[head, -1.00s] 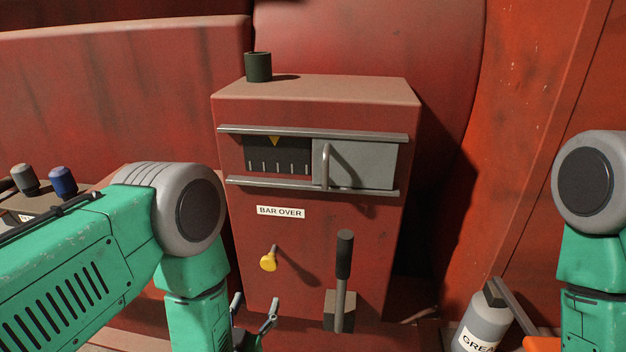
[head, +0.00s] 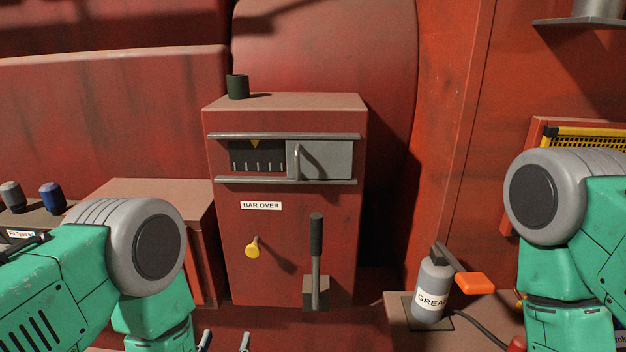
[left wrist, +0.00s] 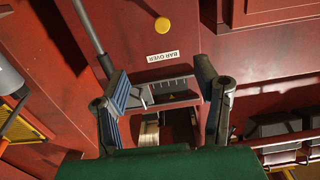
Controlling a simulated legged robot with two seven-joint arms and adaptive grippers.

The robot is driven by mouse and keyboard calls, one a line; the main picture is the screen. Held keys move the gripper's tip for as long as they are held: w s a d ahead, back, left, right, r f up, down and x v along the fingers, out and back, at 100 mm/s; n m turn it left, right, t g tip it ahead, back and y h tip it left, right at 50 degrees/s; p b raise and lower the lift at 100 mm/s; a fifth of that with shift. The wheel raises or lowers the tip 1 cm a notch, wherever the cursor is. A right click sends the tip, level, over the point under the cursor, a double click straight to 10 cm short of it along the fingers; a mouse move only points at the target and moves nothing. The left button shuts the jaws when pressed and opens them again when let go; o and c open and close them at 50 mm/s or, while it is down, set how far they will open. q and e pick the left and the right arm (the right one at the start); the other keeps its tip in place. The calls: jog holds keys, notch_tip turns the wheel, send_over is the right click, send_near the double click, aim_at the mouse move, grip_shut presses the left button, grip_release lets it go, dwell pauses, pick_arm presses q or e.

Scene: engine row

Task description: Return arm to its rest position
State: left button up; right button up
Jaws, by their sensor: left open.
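My left arm (head: 60,270) comes in from the left in the head view, bent down at its grey joint. My left gripper (head: 225,342) shows only as two spread fingertips at the bottom edge, below the red BAR OVER cabinet (head: 225,230). In the left wrist view my left gripper (left wrist: 160,85) is open and empty, and the cabinet stands beyond it, upside down. My right arm (head: 560,260) hangs down at the right of the head view. Its gripper is out of the picture.
The cabinet front bears a black-handled lever (head: 316,245), a yellow knob (head: 253,249) and a sliding grey cover (head: 325,160). A dark cup (head: 237,87) stands on top. A grease bottle (head: 433,280) with an orange trigger stands on a ledge near my right arm.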

pick_arm(q)
jog(key=s+a+f+g+b, duration=0.3)
jog(key=s+f+g, duration=0.25)
jog(key=f, duration=0.25)
jog(key=s+a+f+g+b, duration=0.35)
jog(key=s+f, duration=0.25)
jog(key=f, duration=0.3)
jog(key=s+a+f+g+b, duration=0.1)
jog(key=s+g, duration=0.3)
jog(key=s, duration=0.4)
jog(key=s+a+f+g+b, duration=0.2)
jog(key=s+a+f+g, duration=0.1)
jog(key=s, duration=0.5)
jog(key=shift+s+a+g+y+b, duration=0.15)
jog(key=shift+a+g+y+b, duration=0.15)
jog(key=shift+a+g, duration=0.25)
jog(key=shift+d+f, duration=0.15)
